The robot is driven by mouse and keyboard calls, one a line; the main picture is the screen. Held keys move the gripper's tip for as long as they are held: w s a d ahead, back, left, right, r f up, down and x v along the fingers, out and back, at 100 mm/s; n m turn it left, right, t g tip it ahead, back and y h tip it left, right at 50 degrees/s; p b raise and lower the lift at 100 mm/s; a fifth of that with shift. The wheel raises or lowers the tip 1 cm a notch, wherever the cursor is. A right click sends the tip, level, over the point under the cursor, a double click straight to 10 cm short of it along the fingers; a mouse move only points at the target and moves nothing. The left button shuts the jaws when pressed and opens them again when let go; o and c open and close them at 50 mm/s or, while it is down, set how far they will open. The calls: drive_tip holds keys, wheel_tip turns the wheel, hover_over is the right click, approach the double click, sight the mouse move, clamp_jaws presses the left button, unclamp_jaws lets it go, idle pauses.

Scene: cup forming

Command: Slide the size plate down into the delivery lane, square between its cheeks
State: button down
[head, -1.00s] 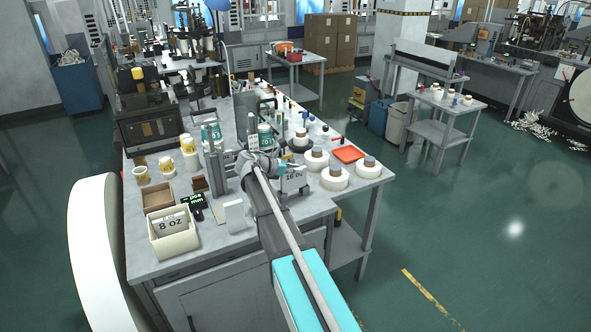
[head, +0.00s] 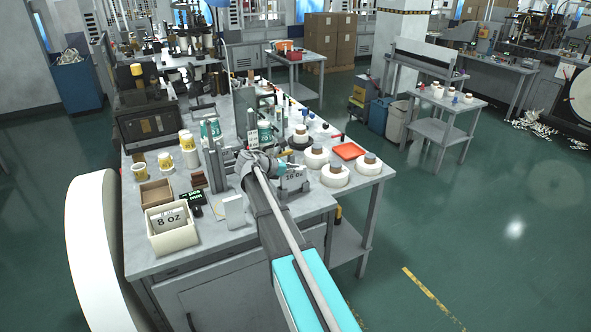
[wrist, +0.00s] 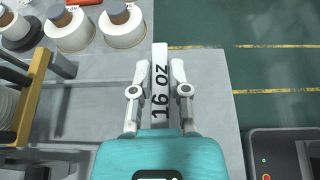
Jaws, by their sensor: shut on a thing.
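The size plate (head: 293,180), a light grey piece lettered "16 oz", shows at the right part of the bench. In the wrist view the plate (wrist: 160,92) runs lengthwise between the two fingers of my gripper (wrist: 160,80), which is shut on it. The lettering reads sideways there. In the head view my gripper (head: 283,168) is partly hidden by my own arm. Grey uprights (head: 214,166) stand on the bench left of the plate. I cannot make out the delivery lane or its cheeks for certain, and the plate appears apart from the uprights.
White rolls (head: 334,175) and an orange tray (head: 347,151) stand behind and right of the plate. A bin marked "8 oz" (head: 172,238), an open brown box (head: 156,194) and several cups (head: 166,164) are at the left. The bench's right edge lies close to the plate.

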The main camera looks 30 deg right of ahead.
drive_tip(key=shift+f+b, duration=0.8)
drive_tip(key=shift+f, duration=0.05)
drive_tip(key=c, duration=0.5)
unclamp_jaws()
drive_tip(key=shift+c, duration=0.2)
drive_tip(key=shift+r, duration=0.2)
wheel_tip(320, 180, up, 10)
drive_tip(key=p, duration=1)
drive_tip(key=shift+f, duration=0.25)
idle(0.4)
